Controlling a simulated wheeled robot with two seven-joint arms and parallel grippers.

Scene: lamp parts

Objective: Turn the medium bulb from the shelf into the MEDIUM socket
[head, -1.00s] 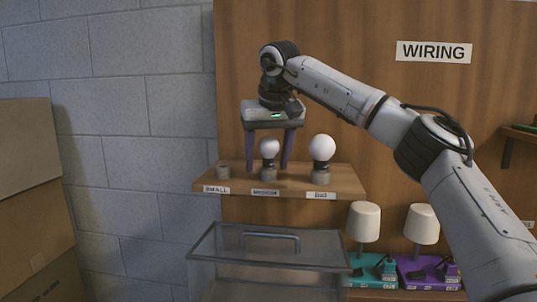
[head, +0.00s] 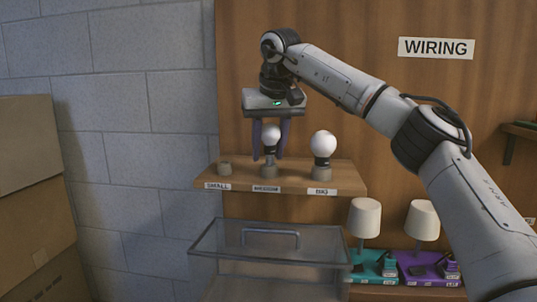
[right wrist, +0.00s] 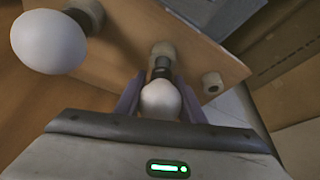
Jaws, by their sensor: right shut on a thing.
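The medium bulb (head: 271,134) is white and round with a dark base. It is upright above the grey-brown holder (head: 268,171) labelled MEDIUM on the wooden shelf (head: 345,178). My right gripper (head: 270,150) points down, its purple fingers shut on the bulb from both sides. In the right wrist view the bulb (right wrist: 160,99) sits between the fingers, with its dark base towards the holder (right wrist: 163,50). I cannot tell whether the base tip is fully clear of the holder. My left gripper is not in view.
A big bulb (head: 323,144) stands in the BIG holder close on the right. The SMALL holder (head: 224,169) is empty. A clear lidded box (head: 215,243) stands below the shelf. Two white lamps (head: 364,218) stand lower right, by teal and purple trays. Cardboard boxes (head: 30,190) are at left.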

